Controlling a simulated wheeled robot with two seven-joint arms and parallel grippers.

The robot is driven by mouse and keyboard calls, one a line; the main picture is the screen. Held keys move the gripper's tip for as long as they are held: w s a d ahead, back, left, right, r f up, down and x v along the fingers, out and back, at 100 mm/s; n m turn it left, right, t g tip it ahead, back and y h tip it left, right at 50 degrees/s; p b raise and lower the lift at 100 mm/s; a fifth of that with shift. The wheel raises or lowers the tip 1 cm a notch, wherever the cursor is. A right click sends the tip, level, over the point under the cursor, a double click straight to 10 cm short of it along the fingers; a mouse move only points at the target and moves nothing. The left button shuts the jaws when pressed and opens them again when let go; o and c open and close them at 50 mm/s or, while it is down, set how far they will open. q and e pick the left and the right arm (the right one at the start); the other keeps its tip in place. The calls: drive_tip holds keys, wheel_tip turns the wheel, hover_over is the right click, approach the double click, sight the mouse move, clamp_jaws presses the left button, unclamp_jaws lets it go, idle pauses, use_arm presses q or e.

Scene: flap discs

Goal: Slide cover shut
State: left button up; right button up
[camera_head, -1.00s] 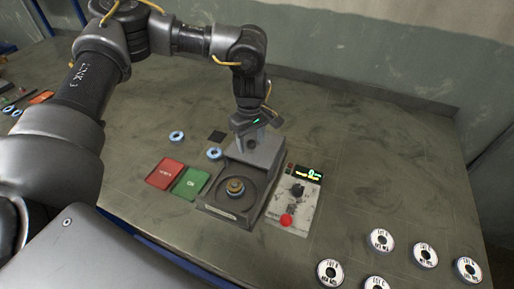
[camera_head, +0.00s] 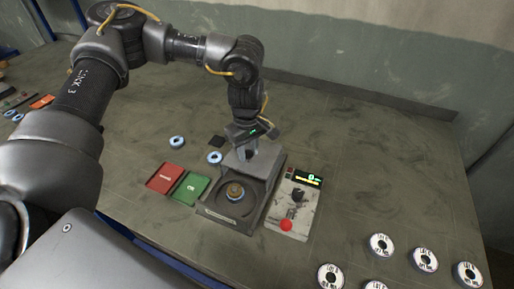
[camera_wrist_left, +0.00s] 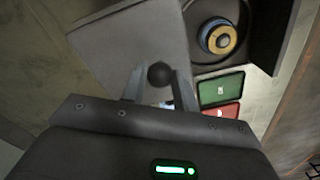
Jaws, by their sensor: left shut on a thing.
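The cover (camera_head: 258,164) is a flat grey plate at the back of a dark grey box (camera_head: 214,213). The box's round well is open in front of the plate, with a flap disc (camera_head: 235,191) with a brass-coloured centre in it. My left gripper (camera_head: 247,153) is above the cover. In the left wrist view its fingers (camera_wrist_left: 158,85) are shut on the cover's round black knob (camera_wrist_left: 159,74). The cover plate (camera_wrist_left: 120,40) lies beside the well, and the disc (camera_wrist_left: 218,38) is uncovered there. My right gripper is in neither view.
A control box (camera_head: 294,203) with a red button (camera_head: 286,225) and lit display stands right of the box. Red (camera_head: 165,178) and green (camera_head: 190,188) cards lie left. Blue rings (camera_head: 177,142) lie behind them. Several labelled white discs (camera_head: 381,244) lie front right.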

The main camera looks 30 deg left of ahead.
use_arm(q)
drive_tip(key=s+p, duration=0.1)
drive_tip(key=s, duration=1.1)
drive_tip(key=shift+d, duration=0.35)
drive_tip(key=o, duration=0.8)
drive_tip(key=shift+c, duration=0.2)
wheel_tip(320, 180, up, 8)
drive_tip(key=p, duration=0.5)
drive_tip(key=shift+p, duration=0.4)
